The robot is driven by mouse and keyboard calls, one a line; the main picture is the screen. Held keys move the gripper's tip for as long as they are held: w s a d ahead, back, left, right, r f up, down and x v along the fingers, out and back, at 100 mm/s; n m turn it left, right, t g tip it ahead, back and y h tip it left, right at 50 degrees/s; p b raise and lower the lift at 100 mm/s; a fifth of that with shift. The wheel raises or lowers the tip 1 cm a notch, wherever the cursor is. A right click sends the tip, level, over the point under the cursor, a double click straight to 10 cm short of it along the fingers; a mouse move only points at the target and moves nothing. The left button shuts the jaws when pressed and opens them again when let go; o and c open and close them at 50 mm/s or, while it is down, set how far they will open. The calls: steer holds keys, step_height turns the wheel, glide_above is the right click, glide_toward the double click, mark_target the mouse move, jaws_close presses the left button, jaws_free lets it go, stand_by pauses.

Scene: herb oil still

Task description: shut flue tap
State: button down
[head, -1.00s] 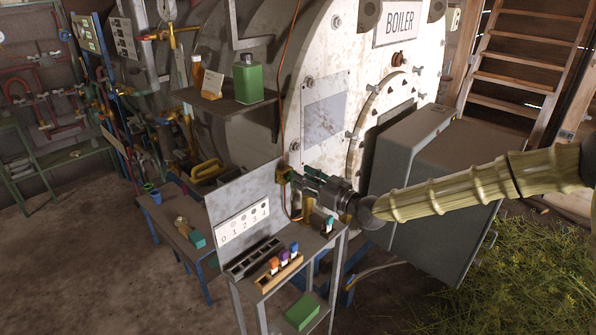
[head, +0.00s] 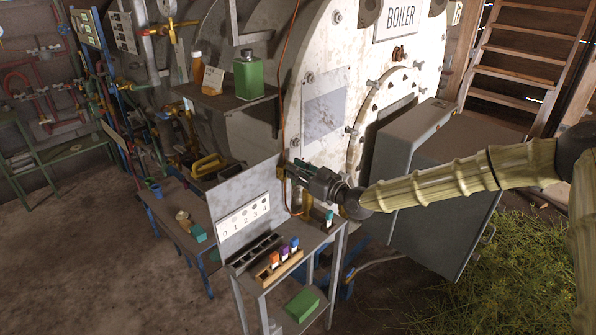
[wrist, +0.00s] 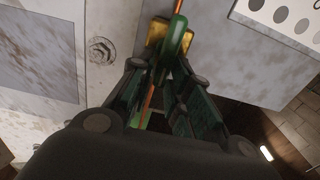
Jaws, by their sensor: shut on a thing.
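The flue tap shows at the top of the wrist view, with a brass-yellow body (wrist: 156,33) and a green handle (wrist: 177,38). In the head view the tap (head: 281,172) is small, at the back edge of the upright grey panel, and mostly hidden by my gripper. My gripper (wrist: 168,82) reaches to the tap, its two dark green-padded fingers on either side of the green handle's near part, shut on it. In the head view my gripper (head: 299,172) comes in from the right. The exact contact is hidden between the fingers.
A small stand (head: 297,249) below holds a rack of coloured vials (head: 280,262). A thin orange line (head: 282,110) runs down by the tap. The boiler front (head: 330,75) and its open grey door (head: 400,170) are close to my arm. A shelf (head: 225,100) with bottles is above left.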

mark_target(291, 181)
steer(key=shift+s+f+n+b, duration=0.1)
steer(key=shift+n+b, duration=0.3)
steer(key=shift+b, duration=0.3)
steer(key=n+b, duration=0.3)
steer(key=b, duration=0.2)
steer(key=s+a+f+n+b, duration=0.1)
steer(key=n+b, duration=0.3)
steer(key=b, duration=0.2)
steer(key=n+b, duration=0.4)
steer(key=b, duration=0.1)
steer(key=shift+s+a+f+b, duration=0.3)
steer(key=shift+f+b, duration=0.05)
steer(key=n+b, duration=0.2)
steer(key=b, duration=0.1)
steer(key=n+b, duration=0.2)
steer(key=b, duration=0.1)
steer(key=n+b, duration=0.2)
steer(key=b, duration=0.1)
steer(key=shift+s+a+f, duration=0.15)
steer(key=shift+f, duration=0.2)
steer(key=shift+n, duration=0.4)
